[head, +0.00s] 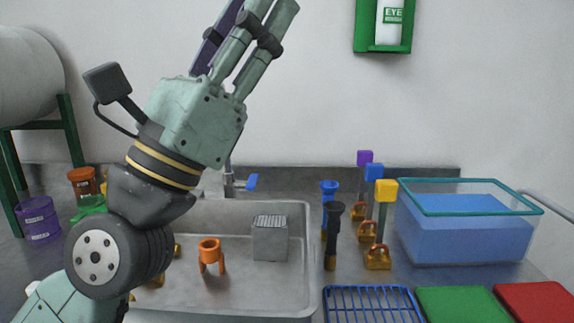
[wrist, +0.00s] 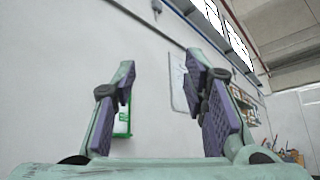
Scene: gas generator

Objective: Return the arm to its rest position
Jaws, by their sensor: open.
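My arm rises from the lower left in the head view, in front of the sink, with its hand pointing up. My gripper (wrist: 160,95) shows in the wrist view with its purple-padded fingers wide apart and nothing between them. In the head view its fingers run up to the top edge, where the tips are cut off. The gripper is in the air against the white wall, apart from the counter things.
Below the arm is a sink (head: 310,240) with an orange stand (head: 210,254) and a grey block (head: 270,238). To the right are a blue rack (head: 372,303), a water tank (head: 465,235), green (head: 462,305) and red (head: 535,302) mats. A purple container (head: 38,220) stands left.

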